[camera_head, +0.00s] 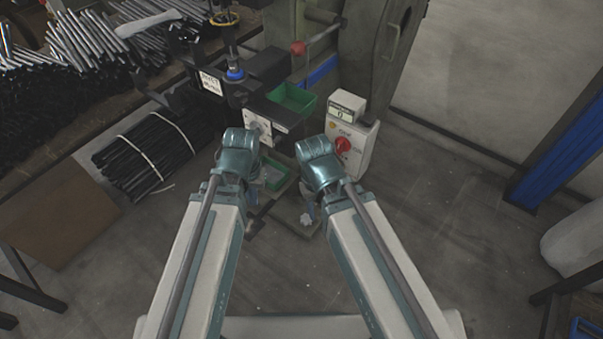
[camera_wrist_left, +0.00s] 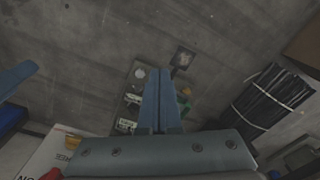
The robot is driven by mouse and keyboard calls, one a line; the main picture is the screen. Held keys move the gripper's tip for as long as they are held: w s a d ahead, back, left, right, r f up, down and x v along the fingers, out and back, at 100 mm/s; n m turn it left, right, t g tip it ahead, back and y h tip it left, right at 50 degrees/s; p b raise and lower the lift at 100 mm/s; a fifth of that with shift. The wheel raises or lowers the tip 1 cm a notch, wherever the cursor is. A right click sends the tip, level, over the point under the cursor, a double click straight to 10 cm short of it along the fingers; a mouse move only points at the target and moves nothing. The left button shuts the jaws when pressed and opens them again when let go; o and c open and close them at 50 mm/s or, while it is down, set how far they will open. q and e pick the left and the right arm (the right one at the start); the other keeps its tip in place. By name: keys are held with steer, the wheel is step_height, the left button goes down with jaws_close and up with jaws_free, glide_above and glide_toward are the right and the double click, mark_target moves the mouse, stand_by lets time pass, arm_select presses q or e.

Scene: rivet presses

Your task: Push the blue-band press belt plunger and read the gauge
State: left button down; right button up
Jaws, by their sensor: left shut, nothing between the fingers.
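The press with the blue band (camera_head: 235,74) stands at the top centre of the head view. A pale plate (camera_head: 266,130) on its front carries a round metal knob that looks like the plunger (camera_head: 254,127); my left wrist partly covers it. A small gauge display (camera_head: 345,107) sits on a white box to the right and seems to read 0. My left gripper (camera_wrist_left: 167,80) is shut and empty in the left wrist view, pointing at the floor area. In the head view its fingers are mostly hidden below the wrist. My right gripper (camera_head: 307,205) hangs low, its fingers unclear.
A green tray (camera_head: 292,98) is fixed beside the plate. A red dial (camera_head: 343,145) is on the white box (camera_head: 352,150). A red-knobbed lever (camera_head: 298,48) juts out above. Bundled black rods (camera_head: 150,152) lie at left.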

arm_select(q)
steer(key=w+f+n+t+h+b, duration=0.1)
steer(key=w+f+n+b, duration=0.15)
steer(key=f+b, duration=0.6)
steer(key=w+f+n+t+h+b, duration=0.15)
steer(key=f+n+b, duration=0.25)
steer(key=f+b, duration=0.45)
steer(key=w+d+r+n+t+h, duration=0.2)
steer(key=w+d+r+n+t, duration=0.1)
steer(key=n, duration=0.8)
steer(key=w+d+r+n+t+h+b, duration=0.1)
steer(key=w+d+r+n+t+h, duration=0.2)
steer(key=w+n, duration=0.5)
steer(key=shift+r+n+t, duration=0.35)
steer(key=shift+r+n, duration=0.5)
steer(key=shift+n, duration=1.3)
steer(key=shift+d+f+b, duration=0.1)
steer(key=shift+b, duration=0.2)
